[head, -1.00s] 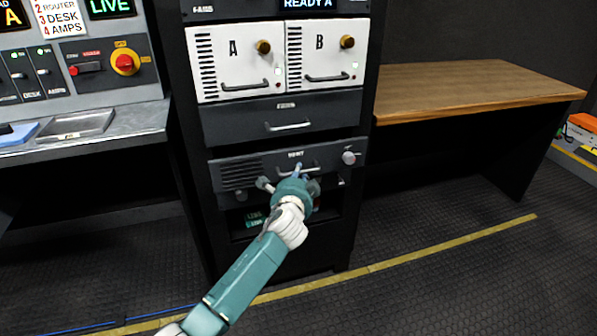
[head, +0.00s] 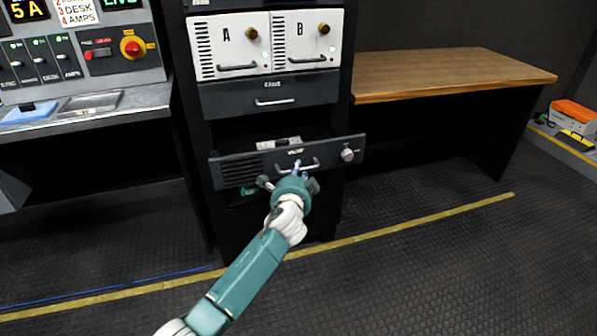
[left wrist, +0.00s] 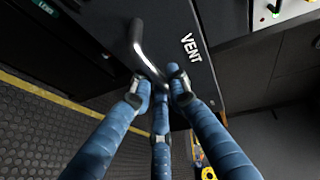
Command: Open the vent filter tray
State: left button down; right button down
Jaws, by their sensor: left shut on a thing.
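The vent filter tray (head: 328,151) is a dark drawer in the rack, with a slotted grille at its left and a round knob (head: 347,155) at its right. It stands pulled out, and a pale item (head: 279,143) shows inside behind its front. My left gripper (head: 297,171) is shut on the tray's bar handle (head: 313,162). The left wrist view shows the blue fingers (left wrist: 160,88) around one end of the metal handle (left wrist: 138,45), beside the VENT label (left wrist: 190,47). My right gripper is out of view.
Above the tray are a closed dark drawer (head: 268,94) and two white units marked A (head: 228,46) and B (head: 309,41). A wooden-topped desk (head: 450,72) stands at right, a control console (head: 85,65) at left. The floor in front of the rack is clear.

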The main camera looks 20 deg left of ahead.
pick_arm(q)
jog(key=c, duration=1.7)
grip_release()
jog(key=shift+a, duration=0.1)
jog(key=shift+o, duration=0.2)
jog(key=v, duration=1.2)
